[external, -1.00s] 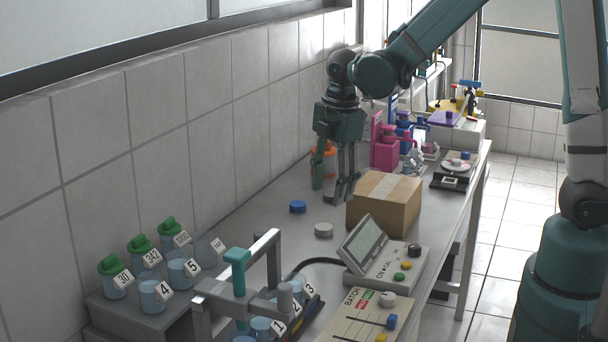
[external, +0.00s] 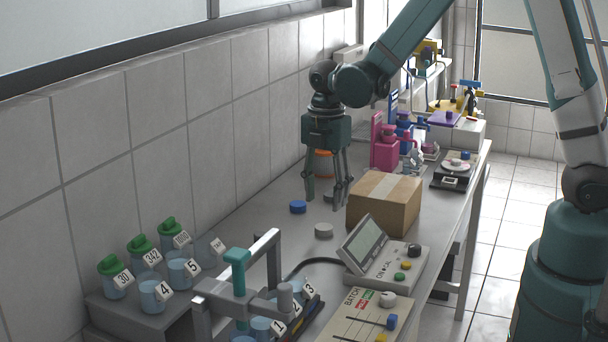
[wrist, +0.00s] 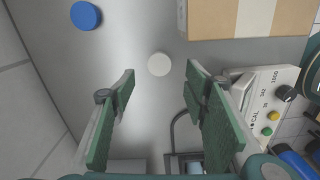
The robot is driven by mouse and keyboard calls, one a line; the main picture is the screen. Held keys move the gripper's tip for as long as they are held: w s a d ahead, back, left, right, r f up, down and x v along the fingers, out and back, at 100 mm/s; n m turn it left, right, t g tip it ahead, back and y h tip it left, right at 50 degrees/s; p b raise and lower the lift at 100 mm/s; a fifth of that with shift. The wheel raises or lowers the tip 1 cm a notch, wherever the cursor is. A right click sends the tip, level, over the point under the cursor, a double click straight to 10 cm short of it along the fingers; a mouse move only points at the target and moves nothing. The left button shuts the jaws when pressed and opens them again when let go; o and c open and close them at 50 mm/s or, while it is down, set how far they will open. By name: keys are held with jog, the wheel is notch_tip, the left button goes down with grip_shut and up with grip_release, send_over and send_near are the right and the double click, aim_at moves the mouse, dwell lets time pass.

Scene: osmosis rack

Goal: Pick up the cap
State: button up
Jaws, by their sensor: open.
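A white cap (external: 323,230) lies flat on the bench. In the wrist view, the white cap (wrist: 159,64) shows near the middle, framed between my two fingertips. A blue cap (external: 298,207) lies nearer the wall; it is at the upper left of the wrist view (wrist: 86,15). My gripper (external: 325,202) points down, open and empty, with its fingers well apart. In the external view it appears behind the white cap and beside the blue one. I cannot tell the exact height of the fingertips. A small grey object (external: 329,197) shows partly hidden between the fingers.
A cardboard box (external: 385,208) stands just right of my gripper. A console with a screen (external: 385,262) sits nearer the camera. A tiled wall (external: 215,135) borders the bench at left. Numbered beakers stand at the front left.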

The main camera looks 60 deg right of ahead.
aim_at(324, 227)
jog(key=shift+f, duration=1.25)
jog(key=shift+w+f, duration=0.1)
jog(key=shift+f, duration=2.5)
jog(key=c, duration=0.7)
